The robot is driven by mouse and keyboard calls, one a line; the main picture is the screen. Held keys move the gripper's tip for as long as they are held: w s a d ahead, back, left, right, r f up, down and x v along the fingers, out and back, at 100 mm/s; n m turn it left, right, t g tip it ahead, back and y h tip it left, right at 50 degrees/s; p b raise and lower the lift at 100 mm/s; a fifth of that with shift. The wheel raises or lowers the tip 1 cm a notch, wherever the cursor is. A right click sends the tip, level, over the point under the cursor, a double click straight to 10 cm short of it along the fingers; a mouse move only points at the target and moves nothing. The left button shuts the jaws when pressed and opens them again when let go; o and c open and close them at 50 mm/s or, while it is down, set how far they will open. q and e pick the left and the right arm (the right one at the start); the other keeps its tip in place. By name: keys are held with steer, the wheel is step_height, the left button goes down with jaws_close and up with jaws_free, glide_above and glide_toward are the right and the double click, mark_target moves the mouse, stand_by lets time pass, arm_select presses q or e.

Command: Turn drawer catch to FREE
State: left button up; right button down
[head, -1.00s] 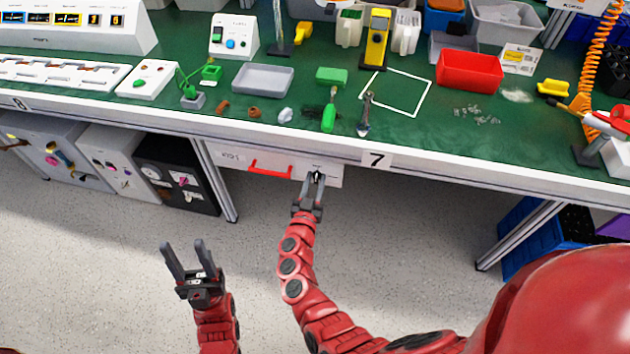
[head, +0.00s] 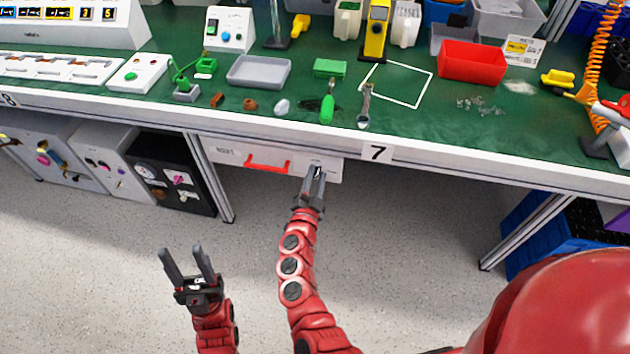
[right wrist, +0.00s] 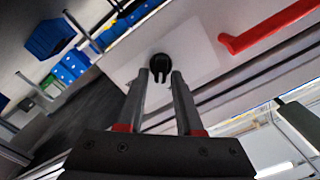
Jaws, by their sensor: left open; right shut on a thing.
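The white drawer (head: 225,154) hangs under the bench edge, with a red handle (head: 268,165) on its front. The drawer catch is a small black knob (right wrist: 160,64) right of the handle in the head view. My right gripper (head: 315,172) is at the catch, its fingers pointing at the drawer front. In the right wrist view the fingertips (right wrist: 160,77) lie on both sides of the knob's lower part, shut on it. The catch's markings are too small to read. My left gripper (head: 184,251) is open and empty over the floor, away from the drawer.
The green bench top (head: 200,120) above carries several tools and trays, including a red bin (head: 470,62). A black cabinet (head: 175,172) stands left of the drawer behind a bench leg. A blue crate (head: 540,235) is at the right. The floor before the drawer is clear.

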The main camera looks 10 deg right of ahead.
steer(key=shift+s+d+f+m+b, duration=0.1)
steer(key=shift+f+m+b, duration=0.1)
steer(key=shift+m+b, duration=1.35)
steer(key=shift+w+f+m+b, duration=0.1)
steer(key=shift+f+m+b, duration=0.05)
steer(key=shift+m+b, duration=1.45)
steer(key=shift+s+d+f+m+b, duration=0.1)
steer(key=shift+f+m+b, duration=0.1)
steer(key=shift+m+b, duration=1.35)
steer(key=shift+m, duration=0.4)
steer(key=shift+r, duration=0.1)
steer(key=c, duration=0.8)
jaws_free()
steer(key=shift+c, duration=0.2)
steer(key=p+v, duration=0.3)
steer(key=v, duration=1.4)
steer(key=shift+s, duration=0.2)
